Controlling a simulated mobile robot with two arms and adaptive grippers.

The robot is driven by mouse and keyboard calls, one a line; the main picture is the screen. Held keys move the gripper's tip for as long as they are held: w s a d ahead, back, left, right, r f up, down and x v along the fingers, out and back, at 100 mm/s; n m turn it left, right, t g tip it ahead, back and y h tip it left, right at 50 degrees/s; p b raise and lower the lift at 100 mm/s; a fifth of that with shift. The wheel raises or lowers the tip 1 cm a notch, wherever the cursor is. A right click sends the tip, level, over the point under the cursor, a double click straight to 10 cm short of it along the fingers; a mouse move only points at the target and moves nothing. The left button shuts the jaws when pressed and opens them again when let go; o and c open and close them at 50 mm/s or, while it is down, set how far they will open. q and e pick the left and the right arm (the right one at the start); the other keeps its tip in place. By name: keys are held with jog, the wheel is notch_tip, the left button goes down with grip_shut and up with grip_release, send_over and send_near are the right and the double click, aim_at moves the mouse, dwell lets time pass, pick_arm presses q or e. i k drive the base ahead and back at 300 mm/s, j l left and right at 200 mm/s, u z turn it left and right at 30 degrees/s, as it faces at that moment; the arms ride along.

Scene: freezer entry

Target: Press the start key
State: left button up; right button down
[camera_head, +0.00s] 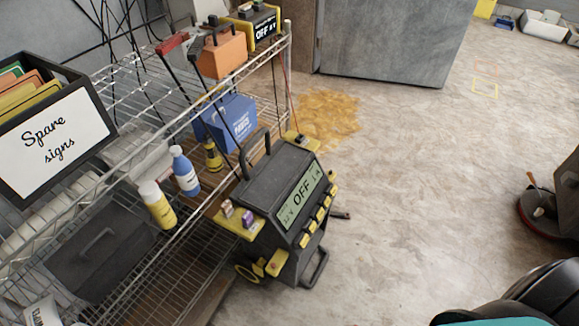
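A dark box-shaped machine (278,200) with yellow trim stands in front of the wire shelf, near the middle of the view. Its tilted display (301,194) reads "OFF". A row of yellow keys (319,213) runs along the panel beside the display. Their labels are too small to read, so I cannot tell which one is the start key. A handle (253,155) rises from its top, and small purple and pinkish parts sit on its yellow left ledge. Neither of my grippers is in view.
A wire shelf (181,222) on the left holds bottles, a blue box (229,122), an orange box (221,54), another device reading "OFF" (262,30) and a "Spare signs" bin (50,144). A yellow-brown stain (326,117) marks the floor.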

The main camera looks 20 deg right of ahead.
aim_at(320, 215)
jog(key=z, duration=0.95)
